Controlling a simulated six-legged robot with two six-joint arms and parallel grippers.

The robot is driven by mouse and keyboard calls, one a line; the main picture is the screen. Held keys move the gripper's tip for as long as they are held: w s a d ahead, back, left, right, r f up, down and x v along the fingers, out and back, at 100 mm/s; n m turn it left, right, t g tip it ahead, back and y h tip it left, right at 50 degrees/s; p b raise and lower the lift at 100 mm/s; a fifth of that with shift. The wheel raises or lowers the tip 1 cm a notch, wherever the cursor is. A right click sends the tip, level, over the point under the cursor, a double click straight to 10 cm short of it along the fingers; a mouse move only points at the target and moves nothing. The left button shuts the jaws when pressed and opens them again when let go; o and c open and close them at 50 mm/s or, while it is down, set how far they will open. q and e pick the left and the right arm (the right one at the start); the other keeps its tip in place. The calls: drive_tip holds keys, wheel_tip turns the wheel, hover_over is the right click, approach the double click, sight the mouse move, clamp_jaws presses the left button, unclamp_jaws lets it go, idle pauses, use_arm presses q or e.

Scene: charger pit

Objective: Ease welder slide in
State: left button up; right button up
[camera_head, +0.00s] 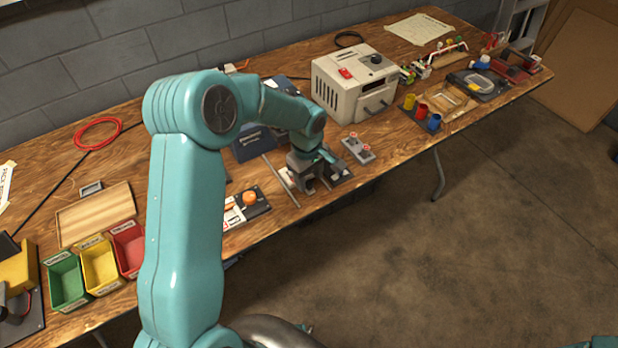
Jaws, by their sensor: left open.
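A beige box (345,88) with a red switch and a dark knob stands toward the back of the bench; it looks like the welder. The gripper hides most of this base. I cannot make out which part is the slide, or whether the fingers touch anything. My right gripper is not in view.
A white panel with an orange knob (248,199) lies left. Green, yellow and red bins (66,281) stand at the left. Yellow, red and blue cups (434,122) stand right. Floor in front is clear.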

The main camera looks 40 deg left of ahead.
use_arm(q)
drive_tip(key=shift+f, duration=0.65)
clamp_jaws()
drive_tip(key=shift+w+a, duration=0.4)
drive_tip(key=shift+a, duration=0.45)
drive_tip(key=shift+w+a, duration=0.35)
drive_tip(key=shift+a, duration=0.45)
unclamp_jaws()
drive_tip(key=shift+s, duration=0.1)
wheel_tip(320, 180, up, 16)
drive_tip(key=shift+s+r, duration=0.2)
drive_tip(key=shift+s, duration=0.15)
